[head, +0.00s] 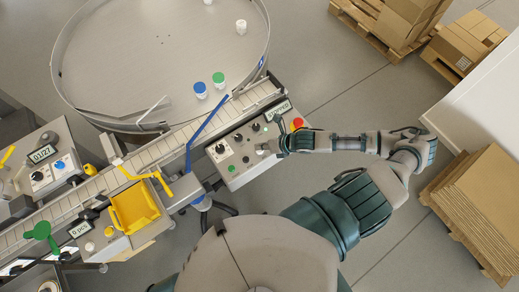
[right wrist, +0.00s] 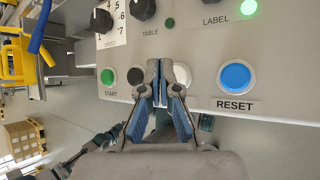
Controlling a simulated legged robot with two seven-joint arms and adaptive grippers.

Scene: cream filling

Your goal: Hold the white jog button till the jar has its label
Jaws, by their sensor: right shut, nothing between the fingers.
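In the right wrist view the white button (right wrist: 183,74) sits on the grey control panel (right wrist: 200,40), partly hidden by my right gripper (right wrist: 163,80). The gripper is shut and empty, its fingertips at the panel by the button's left side. I cannot tell whether the button is pressed. In the head view my right gripper (head: 268,149) is at the panel's lower right part. A blue-lidded jar (head: 200,90) and a green-lidded jar (head: 219,80) stand on the round table near the conveyor. No label can be made out on them. My left gripper is not in view.
A green START button (right wrist: 107,77), a black button (right wrist: 134,76) and a blue RESET button (right wrist: 236,77) flank the white one. A lamp (right wrist: 248,7) by LABEL glows green. A red button (head: 297,123) is at the panel's right end. A conveyor (head: 150,157) runs behind.

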